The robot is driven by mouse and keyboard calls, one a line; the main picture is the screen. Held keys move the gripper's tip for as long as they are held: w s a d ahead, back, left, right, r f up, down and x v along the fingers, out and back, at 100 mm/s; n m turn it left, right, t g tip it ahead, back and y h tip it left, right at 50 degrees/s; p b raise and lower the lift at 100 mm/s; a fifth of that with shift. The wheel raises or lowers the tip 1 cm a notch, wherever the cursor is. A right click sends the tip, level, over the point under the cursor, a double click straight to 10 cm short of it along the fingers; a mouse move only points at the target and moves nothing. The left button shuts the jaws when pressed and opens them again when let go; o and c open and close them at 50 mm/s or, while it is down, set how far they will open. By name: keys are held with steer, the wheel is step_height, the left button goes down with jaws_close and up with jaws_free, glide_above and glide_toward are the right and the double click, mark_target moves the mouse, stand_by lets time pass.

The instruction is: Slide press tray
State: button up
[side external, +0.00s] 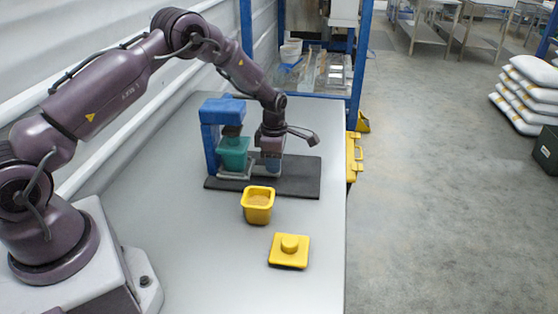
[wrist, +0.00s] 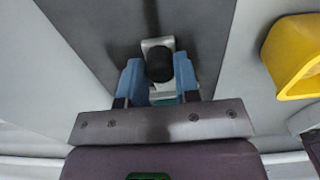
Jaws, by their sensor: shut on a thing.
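A blue press (side external: 210,135) stands on a dark mat (side external: 300,180) at the far end of the table. A teal container (side external: 233,153) sits under the press head on a light grey tray (side external: 233,176). My gripper (side external: 271,165) is low over the mat, just right of the container. In the wrist view my gripper (wrist: 159,75) has its blue fingers on either side of a black knob (wrist: 159,66), shut on it. The knob stands on a pale metal plate (wrist: 154,44), which looks like part of the tray. The fingers partly hide the knob's base.
A yellow lid with a knob (side external: 289,250) lies nearer. The mat's right part is clear. A yellow case (side external: 353,158) is beyond the table's right edge.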

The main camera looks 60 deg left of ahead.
steer(key=shift+w+d, duration=3.35)
steer(key=shift+w, duration=0.2)
steer(key=o, duration=0.6)
steer(key=shift+r, duration=0.1)
steer(key=shift+r, duration=3.4)
steer(key=shift+r, duration=0.1)
